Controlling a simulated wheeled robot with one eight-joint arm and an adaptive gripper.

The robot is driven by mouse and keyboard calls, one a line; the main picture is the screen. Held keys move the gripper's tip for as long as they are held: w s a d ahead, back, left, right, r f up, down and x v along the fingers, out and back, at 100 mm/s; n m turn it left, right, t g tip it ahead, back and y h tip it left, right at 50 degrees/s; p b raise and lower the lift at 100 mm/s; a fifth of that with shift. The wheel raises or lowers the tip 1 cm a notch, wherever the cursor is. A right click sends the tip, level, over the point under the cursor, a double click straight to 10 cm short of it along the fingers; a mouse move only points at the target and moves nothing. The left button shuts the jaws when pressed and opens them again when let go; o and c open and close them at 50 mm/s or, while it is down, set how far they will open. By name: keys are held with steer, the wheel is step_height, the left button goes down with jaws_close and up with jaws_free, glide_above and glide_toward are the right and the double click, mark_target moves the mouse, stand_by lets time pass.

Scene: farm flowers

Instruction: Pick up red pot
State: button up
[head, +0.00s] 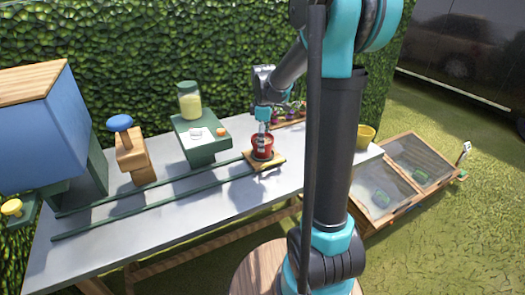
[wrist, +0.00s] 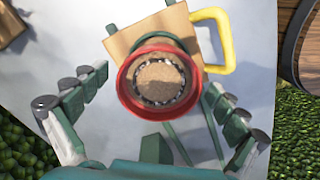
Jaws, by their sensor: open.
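The red pot (head: 262,153) stands upright on a small wooden board (head: 276,161) at the end of two green rails on the grey table. In the wrist view the red pot (wrist: 157,84) is seen from above, with brown soil-like filling inside its red rim. My gripper (head: 262,130) is over the pot in the head view. In the wrist view my open gripper (wrist: 155,90) has one finger on each side of the pot. A gap shows between each finger and the rim. The board with a yellow handle (wrist: 225,45) shows behind the pot.
A green stand (head: 205,150) with a jar (head: 189,100), a wooden block with a blue knob (head: 132,160) and a blue box (head: 35,130) stand left on the table (head: 190,205). A yellow pot (head: 366,134) and a planter are at right. A hedge lies behind.

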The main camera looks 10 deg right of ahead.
steer(key=c, duration=1.6)
